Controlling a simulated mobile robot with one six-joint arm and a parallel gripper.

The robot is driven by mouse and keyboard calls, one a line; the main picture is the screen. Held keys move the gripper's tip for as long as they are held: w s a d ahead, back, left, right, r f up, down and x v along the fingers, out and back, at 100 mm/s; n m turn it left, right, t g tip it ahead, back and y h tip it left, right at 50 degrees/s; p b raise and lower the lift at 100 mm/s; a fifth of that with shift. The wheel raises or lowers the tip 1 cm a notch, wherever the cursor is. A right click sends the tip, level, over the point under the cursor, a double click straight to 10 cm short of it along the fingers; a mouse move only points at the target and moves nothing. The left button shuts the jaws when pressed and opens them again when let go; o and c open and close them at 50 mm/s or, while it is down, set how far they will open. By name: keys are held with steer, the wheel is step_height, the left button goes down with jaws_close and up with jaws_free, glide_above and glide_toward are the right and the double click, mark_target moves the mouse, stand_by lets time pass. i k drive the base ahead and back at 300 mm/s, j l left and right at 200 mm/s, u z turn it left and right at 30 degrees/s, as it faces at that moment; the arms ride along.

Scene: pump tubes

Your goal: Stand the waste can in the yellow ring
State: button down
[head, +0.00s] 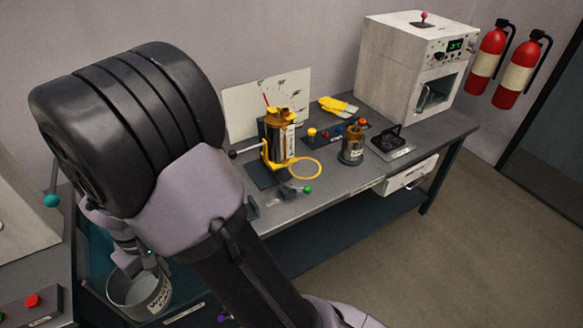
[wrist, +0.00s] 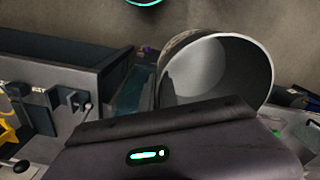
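The waste can (head: 157,302) is an open grey metal can with a white label, at the lower left of the head view. Its round mouth is tilted toward the camera in the wrist view (wrist: 262,80), and it looks empty. My gripper (head: 150,262) is right at the can's rim in the head view. My gripper's housing fills the bottom of the wrist view; its fingertips are hidden, so the grip is unclear. The yellow ring (head: 321,170) lies at the bench's front, beside the amber and steel pump (head: 282,140). It looks empty.
A steel canister with an orange knob (head: 352,148) stands right of the ring. A green-knobbed lever (head: 307,189) lies in front of it. Yellow gloves (head: 338,107), a white oven (head: 405,75) and a drawer (head: 408,176) are farther right. A side bench with a red button (head: 32,300) is left.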

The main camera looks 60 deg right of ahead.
mark_target(305, 168)
steer(key=k+l, duration=0.1)
steer(key=l, duration=0.35)
steer(key=k+l, duration=0.1)
steer(key=l, duration=0.35)
steer(key=k+l+u, duration=0.1)
steer(key=l, duration=0.3)
steer(key=k+l, duration=0.1)
steer(key=l, duration=0.35)
steer(key=k+l+u, duration=0.1)
steer(key=l, duration=0.3)
